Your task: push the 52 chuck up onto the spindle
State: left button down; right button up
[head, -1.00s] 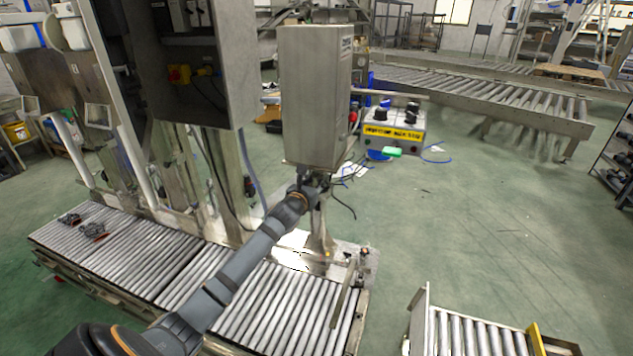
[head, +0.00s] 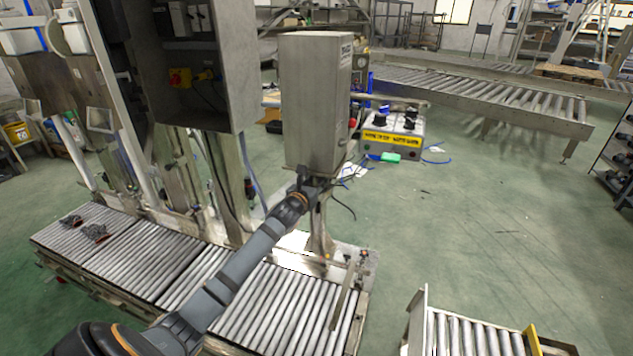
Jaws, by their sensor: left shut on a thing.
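My left arm reaches in from the lower left to the underside of a grey metal housing (head: 312,100). My left gripper (head: 316,180) is just below that housing, beside the metal post that stands under it. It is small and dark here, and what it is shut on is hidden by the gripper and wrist. I cannot make out the 52 chuck or the spindle. My right gripper is not in view.
A roller conveyor (head: 285,310) runs under my left arm, with small dark parts (head: 92,231) at its left end. A dark control cabinet (head: 190,65) stands left of the housing. A yellow-labelled control box (head: 392,135) sits behind right. The green floor at right is largely open.

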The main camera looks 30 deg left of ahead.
pick_arm(q)
jog(key=c, duration=0.9)
grip_release()
jog(key=shift+r, duration=0.2)
jog(key=shift+o, duration=0.3)
jog(key=shift+f, duration=0.2)
jog(key=v, duration=1.2)
